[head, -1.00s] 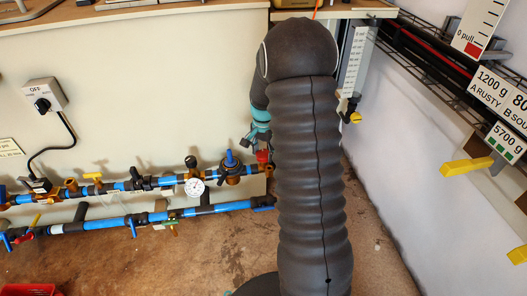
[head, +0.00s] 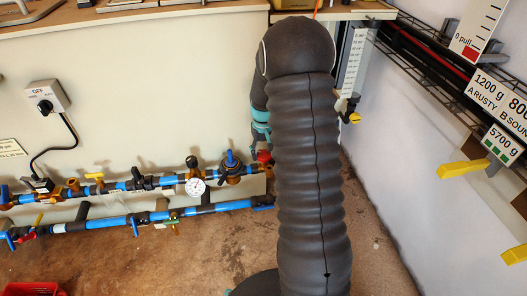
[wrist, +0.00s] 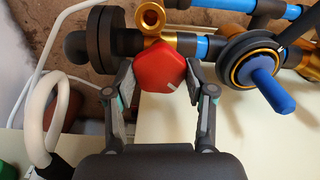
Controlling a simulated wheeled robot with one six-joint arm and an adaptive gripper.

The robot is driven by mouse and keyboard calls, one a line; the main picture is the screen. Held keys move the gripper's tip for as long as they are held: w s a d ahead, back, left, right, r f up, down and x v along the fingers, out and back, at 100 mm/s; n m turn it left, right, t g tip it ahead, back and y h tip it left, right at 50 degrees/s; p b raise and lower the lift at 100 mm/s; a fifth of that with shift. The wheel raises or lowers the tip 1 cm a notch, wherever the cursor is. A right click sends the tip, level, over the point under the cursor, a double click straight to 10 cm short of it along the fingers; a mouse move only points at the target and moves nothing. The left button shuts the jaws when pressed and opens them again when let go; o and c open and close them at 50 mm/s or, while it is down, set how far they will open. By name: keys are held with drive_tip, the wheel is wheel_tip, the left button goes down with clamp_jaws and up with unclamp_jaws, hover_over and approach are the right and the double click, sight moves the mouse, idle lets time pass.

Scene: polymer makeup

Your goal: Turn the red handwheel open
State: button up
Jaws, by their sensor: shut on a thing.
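The red handwheel (wrist: 164,72) sits in the middle of the wrist view, with a small pale mark near its lower right. My gripper (wrist: 160,85) has one finger on each side of it and is shut on it. In the head view the red handwheel (head: 264,156) shows small at the right end of the upper blue pipe, just left of my arm. My gripper (head: 262,138) is mostly hidden there behind my arm. A brass fitting (wrist: 152,18) lies just beyond the wheel in the wrist view.
A blue-handled valve (wrist: 271,88) stands close on the right. A white looped hose (wrist: 45,125) lies to the left. A pressure gauge (head: 196,187) and a lower blue pipe (head: 105,223) are on the left. Yellow handles (head: 467,169) stick out from the right wall.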

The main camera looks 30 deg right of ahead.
sight(264, 153)
drive_tip(key=shift+n, duration=0.8)
drive_tip(key=o, duration=1.2)
drive_tip(key=shift+c, duration=0.2)
wheel_tip(264, 153, up, 12)
